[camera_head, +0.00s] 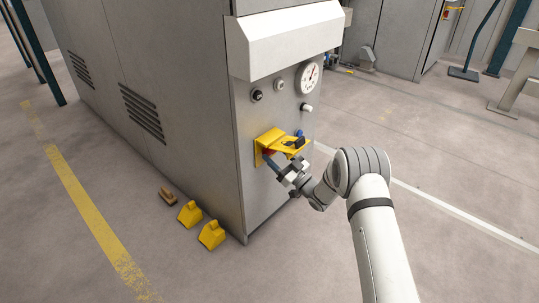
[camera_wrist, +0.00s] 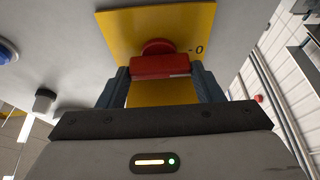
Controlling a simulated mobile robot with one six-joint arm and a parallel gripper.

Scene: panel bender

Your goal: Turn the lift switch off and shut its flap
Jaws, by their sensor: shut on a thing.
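The lift switch has a yellow backplate (camera_head: 259,153) on the front of the grey machine. The plate (camera_wrist: 190,22) fills the top of the wrist view, with a red handle (camera_wrist: 160,66) on it and a "0" mark to the handle's right. The handle's bar lies level across that picture. My gripper (camera_wrist: 162,82) has one dark finger at each end of the bar and is shut on it. In the head view my gripper (camera_head: 279,167) reaches in under the yellow flap (camera_head: 289,146), which stands open, sticking out from the panel. The flap and my fingers hide most of the handle there.
A gauge (camera_head: 308,78), black knob (camera_head: 256,95) and white knob (camera_head: 306,107) sit above the switch. A blue button (camera_head: 299,133) is close by the flap. Yellow blocks (camera_head: 211,235) and a brown block (camera_head: 168,196) lie on the floor at left. Floor right of my arm is clear.

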